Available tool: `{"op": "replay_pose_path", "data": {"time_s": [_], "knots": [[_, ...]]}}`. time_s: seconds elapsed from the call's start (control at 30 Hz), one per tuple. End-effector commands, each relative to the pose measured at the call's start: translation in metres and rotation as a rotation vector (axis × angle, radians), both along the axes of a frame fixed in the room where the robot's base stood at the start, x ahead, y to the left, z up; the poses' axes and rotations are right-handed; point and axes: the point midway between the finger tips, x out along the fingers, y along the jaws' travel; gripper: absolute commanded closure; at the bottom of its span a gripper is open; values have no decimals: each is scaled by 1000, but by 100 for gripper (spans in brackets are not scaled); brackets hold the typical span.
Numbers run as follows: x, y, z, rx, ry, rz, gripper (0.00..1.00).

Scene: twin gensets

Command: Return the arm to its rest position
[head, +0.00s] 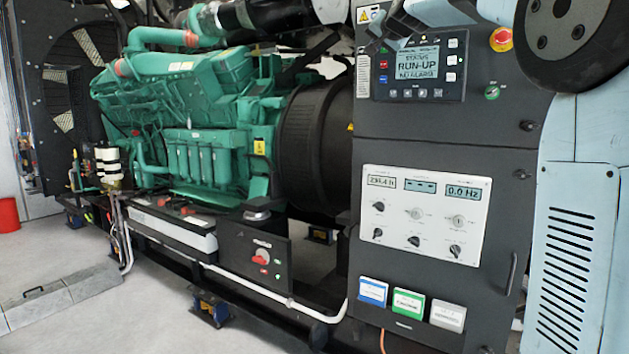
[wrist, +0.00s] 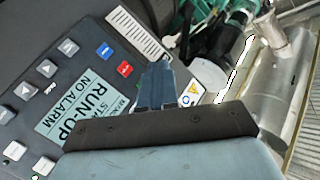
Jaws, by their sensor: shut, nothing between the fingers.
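My gripper (wrist: 160,80) shows in the wrist view with its fingers together and nothing between them. It is in front of the controller panel, beside its display, which reads RUN-UP, NO ALARM (wrist: 82,110). Whether the fingertips touch anything cannot be told. In the head view, blue-grey parts of my arm cross the top right, over the upper edge of the dark control cabinet (head: 440,145). The controller (head: 418,66) sits just below them, with the same text on its screen. The fingertips are hard to make out in that view.
A red emergency stop (head: 501,40) and a green knob (head: 492,92) are right of the controller. A white meter panel (head: 425,214) is below. The green engine (head: 190,110) stands at left. A silver cylinder (wrist: 275,85) shows in the wrist view. Open floor (head: 120,322) lies at lower left.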

Motion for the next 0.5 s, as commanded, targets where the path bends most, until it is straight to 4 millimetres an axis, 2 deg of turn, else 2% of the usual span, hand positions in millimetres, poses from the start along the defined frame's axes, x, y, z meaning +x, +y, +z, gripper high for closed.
{"op": "replay_pose_path", "data": {"time_s": [0.17, 0.37, 0.5], "knots": [[-54, -1, -41, -77, 103, 22, 100], [-132, -2, -111, -190, 255, 59, 100], [-189, -3, -164, -268, 363, 89, 100]]}}
